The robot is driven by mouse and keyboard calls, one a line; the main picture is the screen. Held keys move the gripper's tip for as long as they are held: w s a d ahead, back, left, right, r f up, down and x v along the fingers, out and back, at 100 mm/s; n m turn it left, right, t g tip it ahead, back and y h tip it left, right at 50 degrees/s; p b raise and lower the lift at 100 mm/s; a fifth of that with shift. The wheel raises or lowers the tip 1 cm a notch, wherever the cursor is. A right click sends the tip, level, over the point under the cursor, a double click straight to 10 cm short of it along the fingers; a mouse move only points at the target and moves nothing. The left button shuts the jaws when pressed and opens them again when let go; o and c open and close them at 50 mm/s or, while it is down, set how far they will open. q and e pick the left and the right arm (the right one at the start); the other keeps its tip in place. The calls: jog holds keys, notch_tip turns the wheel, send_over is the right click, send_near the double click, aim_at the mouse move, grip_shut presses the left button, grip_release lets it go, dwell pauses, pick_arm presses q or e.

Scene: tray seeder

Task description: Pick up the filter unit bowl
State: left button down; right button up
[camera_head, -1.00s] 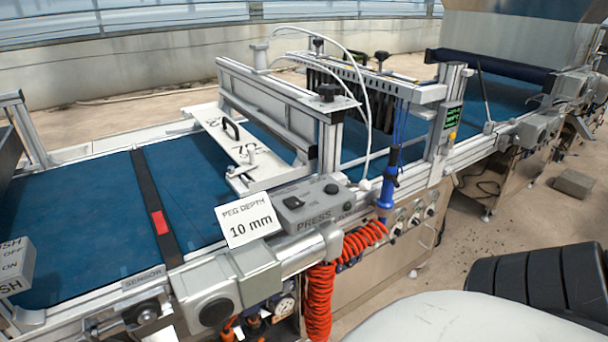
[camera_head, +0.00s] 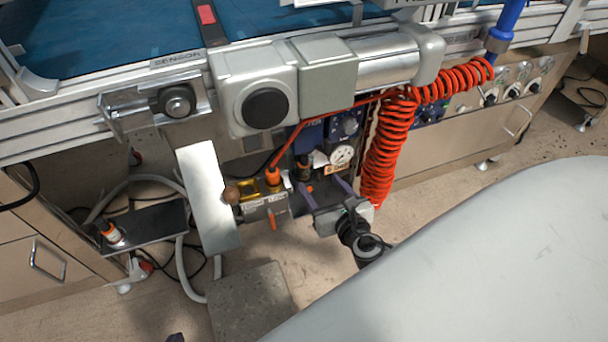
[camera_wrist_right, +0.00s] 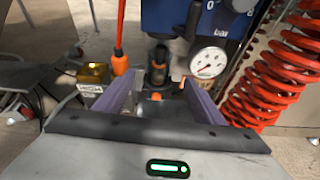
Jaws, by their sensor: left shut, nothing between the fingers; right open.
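The filter unit bowl appears to be the dark, smoky cylinder (camera_head: 303,172) under the machine's front rail, left of the round pressure gauge. In the right wrist view the dark bowl (camera_wrist_right: 157,66) stands upright ahead, framed between the fingertips, with an orange piece at its foot. My right gripper (camera_head: 322,186) is open in front of it, and the wrist view shows its two purple fingers (camera_wrist_right: 163,82) apart. I cannot tell whether they touch the bowl. My left gripper (camera_head: 175,338) barely shows as a dark tip at the bottom edge, shut and empty, far from the bowl.
A white-faced gauge (camera_head: 341,155) and a red coiled hose (camera_head: 388,140) are close on the right. A brass-coloured block (camera_wrist_right: 93,75) and an orange hose fitting (camera_wrist_right: 119,62) are on the left. A metal plate (camera_head: 208,195) and a dark shelf (camera_head: 145,228) stand further left.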

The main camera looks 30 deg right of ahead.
aim_at(307, 167)
jog(key=shift+n, duration=0.3)
jog(key=b+x, duration=0.1)
jog(key=x, duration=0.4)
jog(key=shift+d+r+b, duration=0.1)
jog(key=shift+r+b, duration=0.05)
jog(key=shift+b, duration=0.15)
jog(key=b+x, duration=0.2)
jog(key=x, duration=0.3)
jog(key=shift+b, duration=0.3)
jog(key=shift+w, duration=0.35)
pick_arm(q)
jog(key=d+r+h, duration=0.1)
jog(key=w+d+r+t, duration=0.1)
jog(key=shift+d+r+h, duration=0.15)
jog(key=shift+d+h, duration=0.2)
jog(key=shift+h, duration=0.05)
pick_arm(e)
jog(key=c, duration=1.2)
jog(key=shift+o, duration=0.2)
